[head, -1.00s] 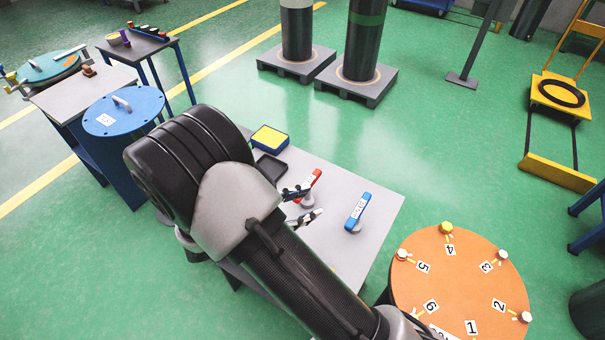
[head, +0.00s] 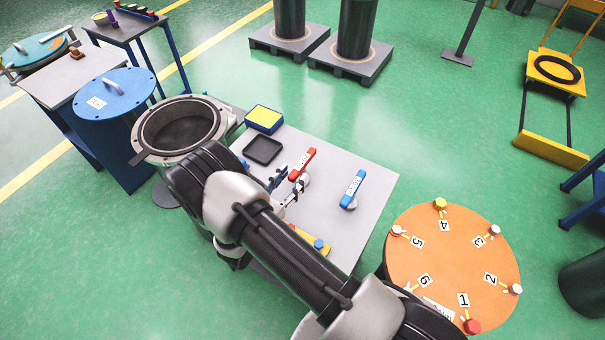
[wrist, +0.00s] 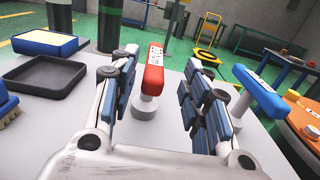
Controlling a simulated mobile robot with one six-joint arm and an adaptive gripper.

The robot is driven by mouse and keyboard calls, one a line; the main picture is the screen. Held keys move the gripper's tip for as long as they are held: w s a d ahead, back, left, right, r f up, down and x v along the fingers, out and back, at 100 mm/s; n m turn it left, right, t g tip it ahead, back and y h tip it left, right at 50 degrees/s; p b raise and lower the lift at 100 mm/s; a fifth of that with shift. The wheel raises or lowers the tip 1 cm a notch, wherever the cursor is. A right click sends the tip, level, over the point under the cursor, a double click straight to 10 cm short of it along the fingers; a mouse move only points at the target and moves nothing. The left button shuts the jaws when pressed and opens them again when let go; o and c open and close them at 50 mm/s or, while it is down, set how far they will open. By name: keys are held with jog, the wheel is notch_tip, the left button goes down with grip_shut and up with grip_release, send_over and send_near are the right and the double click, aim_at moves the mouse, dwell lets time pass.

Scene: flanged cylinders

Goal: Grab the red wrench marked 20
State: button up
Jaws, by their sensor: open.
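The red wrench (head: 304,161) with a white label stands on a round grey holder on the grey table (head: 365,217). Its label is too small to read surely. In the wrist view the red wrench (wrist: 153,72) lies ahead, between the two fingers in the picture and nearer the left one. My gripper (head: 284,185) is open and empty, just left of and in front of the wrench in the head view. In the wrist view my gripper (wrist: 165,76) spreads both blue-padded fingers. I cannot tell whether they reach around the wrench.
A blue wrench (head: 353,187) on its own holder stands to the right, close to the right finger in the wrist view. A black tray (head: 262,151) and a yellow-topped blue box (head: 264,119) lie behind. An open flanged cylinder (head: 183,127) stands left. An orange round table (head: 450,260) is at right.

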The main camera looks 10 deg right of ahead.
aim_at(302, 162)
jog(key=b+x, duration=0.1)
jog(key=x, duration=0.6)
jog(key=shift+w+d+f+b, duration=0.1)
jog(key=shift+w+f+b, duration=0.1)
jog(key=shift+w+b, duration=0.2)
grip_shut()
dwell(0.6)
